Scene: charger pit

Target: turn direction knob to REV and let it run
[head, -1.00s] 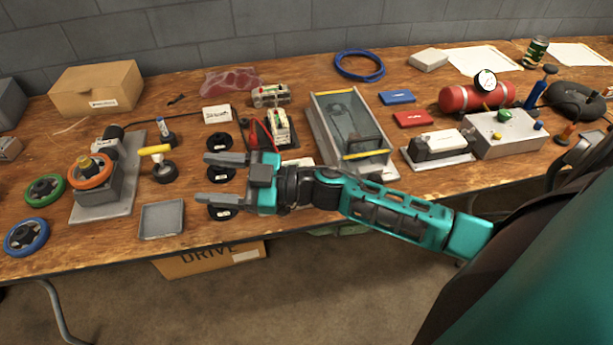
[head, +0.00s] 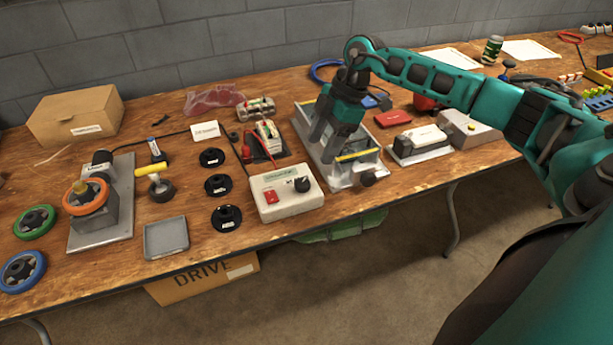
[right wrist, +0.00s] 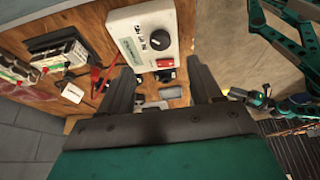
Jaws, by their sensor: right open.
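A white control box (head: 285,192) stands near the table's front edge, left of the clear-lidded tray. It carries a black knob (head: 302,185) and a red switch (head: 271,197); its lettering is too small to read. The box also shows in the right wrist view (right wrist: 138,22), with the knob (right wrist: 160,39) and red switch (right wrist: 165,63). My right gripper (head: 317,153) is open and empty, pointing down over the clear-lidded tray, right of and behind the box. Its fingers in the right wrist view (right wrist: 160,85) are wide apart.
The clear-lidded tray (head: 356,156) lies right of the box. A motor stand with an orange wheel (head: 86,196) is at the left. Three black discs (head: 218,185) sit between them.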

